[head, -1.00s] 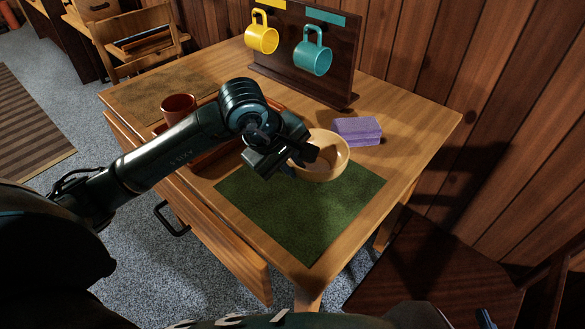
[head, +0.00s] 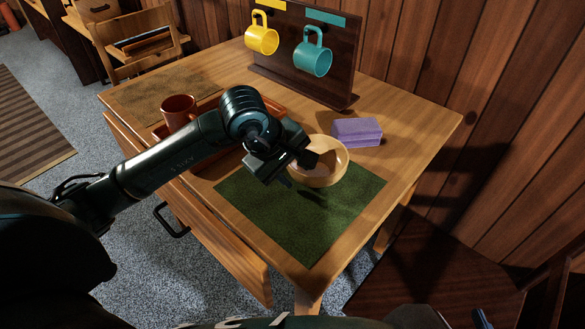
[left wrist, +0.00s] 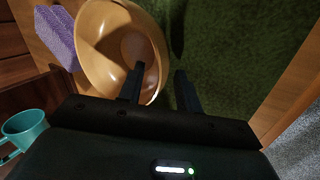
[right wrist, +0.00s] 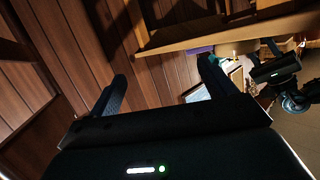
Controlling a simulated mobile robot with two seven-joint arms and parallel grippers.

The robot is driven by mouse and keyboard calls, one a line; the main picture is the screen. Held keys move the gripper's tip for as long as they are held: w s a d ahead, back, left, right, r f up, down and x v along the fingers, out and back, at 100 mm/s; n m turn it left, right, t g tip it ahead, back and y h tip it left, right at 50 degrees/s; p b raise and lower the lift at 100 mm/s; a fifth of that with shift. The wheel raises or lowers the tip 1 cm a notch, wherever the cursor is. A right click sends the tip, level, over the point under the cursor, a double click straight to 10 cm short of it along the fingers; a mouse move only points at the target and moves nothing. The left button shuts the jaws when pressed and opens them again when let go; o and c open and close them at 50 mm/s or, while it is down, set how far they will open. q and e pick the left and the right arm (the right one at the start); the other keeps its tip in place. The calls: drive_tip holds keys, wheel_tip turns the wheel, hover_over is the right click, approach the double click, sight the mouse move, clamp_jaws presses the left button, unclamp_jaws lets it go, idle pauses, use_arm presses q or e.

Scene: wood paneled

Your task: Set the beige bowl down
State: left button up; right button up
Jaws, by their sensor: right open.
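The beige bowl (head: 334,172) is at the back edge of the green mat (head: 300,220) on the table, looking upright; I cannot tell exactly how its base meets the mat. My left gripper (head: 300,163) is at the bowl's left rim. In the left wrist view, one finger is over the inside of the bowl (left wrist: 95,45) and the other is outside it, above the mat (left wrist: 220,50). The fingers (left wrist: 159,70) are apart, with a strip of green between the rim and the outer finger. My right gripper (right wrist: 160,75) is open and empty, away from the table.
A purple block (head: 357,132) lies just behind the bowl. A dark rack (head: 285,60) holds a yellow mug (head: 262,40) and a teal mug (head: 312,58). The mat's front is clear.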

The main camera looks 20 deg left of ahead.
use_arm(q)
drive_tip(key=shift+r, duration=0.35)
drive_tip(key=p+v, duration=0.1)
drive_tip(key=v, duration=1)
drive_tip(key=shift+r, duration=0.25)
use_arm(e)
drive_tip(key=shift+a+r, duration=0.1)
drive_tip(key=shift+r, duration=0.1)
use_arm(q)
drive_tip(key=shift+s+a, duration=0.1)
drive_tip(key=shift+s, duration=0.05)
